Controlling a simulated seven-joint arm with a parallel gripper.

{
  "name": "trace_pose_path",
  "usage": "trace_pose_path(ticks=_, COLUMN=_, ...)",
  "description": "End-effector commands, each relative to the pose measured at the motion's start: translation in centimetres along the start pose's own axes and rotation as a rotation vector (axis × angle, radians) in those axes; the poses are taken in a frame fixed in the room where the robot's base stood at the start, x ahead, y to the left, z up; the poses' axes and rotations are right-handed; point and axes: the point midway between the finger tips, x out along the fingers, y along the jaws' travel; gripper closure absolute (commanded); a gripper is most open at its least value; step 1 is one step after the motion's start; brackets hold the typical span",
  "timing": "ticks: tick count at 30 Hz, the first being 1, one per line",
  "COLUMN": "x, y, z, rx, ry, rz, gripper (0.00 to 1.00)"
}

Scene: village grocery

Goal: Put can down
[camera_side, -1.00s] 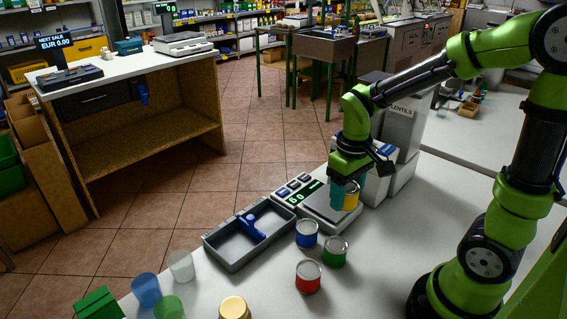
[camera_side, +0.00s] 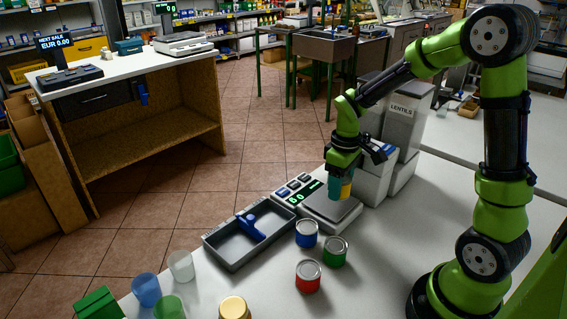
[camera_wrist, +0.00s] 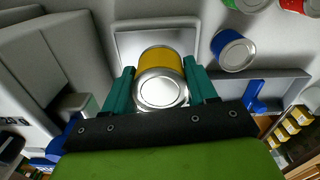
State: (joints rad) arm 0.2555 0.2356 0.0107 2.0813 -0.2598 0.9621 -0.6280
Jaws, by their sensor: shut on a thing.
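A yellow can (camera_wrist: 160,62) with a silver lid is held between the teal fingers of my gripper (camera_wrist: 161,90) in the wrist view. In the side view my gripper (camera_side: 340,186) is shut on the yellow can (camera_side: 347,187), which is partly hidden by a finger. The can is over the scale's plate (camera_side: 345,209); I cannot tell whether it touches it. A blue can (camera_side: 306,235), a green can (camera_side: 335,252) and a red can (camera_side: 308,277) stand on the counter in front of the scale.
A grey tray (camera_side: 211,246) with a blue tool (camera_side: 250,226) lies left of the scale. Grey bins, one marked LENTILS (camera_side: 403,115), stand behind right. Cups (camera_side: 146,290) and a gold-lidded jar (camera_side: 234,309) are near the front.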

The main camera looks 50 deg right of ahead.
Motion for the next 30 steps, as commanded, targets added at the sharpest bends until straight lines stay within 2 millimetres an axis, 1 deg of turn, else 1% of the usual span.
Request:
trace_pose_path(ticks=1, x=0.1, y=0.3, z=-0.7, rx=0.0, ry=-0.001, rz=0.0, gripper=0.78)
trace_pose_path(ticks=8, x=0.4, y=1.0, z=-2.6, rx=-0.001, ry=-0.001, rz=0.0, gripper=0.78)
trace_pose_path(ticks=9, x=1.2, y=0.9, z=-2.3, rx=-0.001, ry=-0.005, rz=-0.002, gripper=0.78)
trace_pose_path(ticks=12, x=2.8, y=0.9, z=-2.3, rx=-0.002, ry=-0.004, rz=-0.001, gripper=0.78)
trace_pose_path(ticks=15, x=3.6, y=0.9, z=-2.3, rx=0.0, ry=-0.001, rz=-0.001, gripper=0.78)
trace_pose_path(ticks=23, x=3.7, y=0.9, z=-2.3, rx=0.0, ry=0.0, rz=0.0, gripper=0.78)
trace_pose_path(ticks=27, x=4.1, y=0.9, z=-2.3, rx=0.0, ry=-0.001, rz=0.0, gripper=0.78)
trace_pose_path(ticks=28, x=4.1, y=0.9, z=-2.3, rx=0.0, ry=0.0, rz=0.0, gripper=0.4)
trace_pose_path(ticks=30, x=4.1, y=0.9, z=-2.3, rx=0.0, ry=0.0, rz=0.0, gripper=0.3)
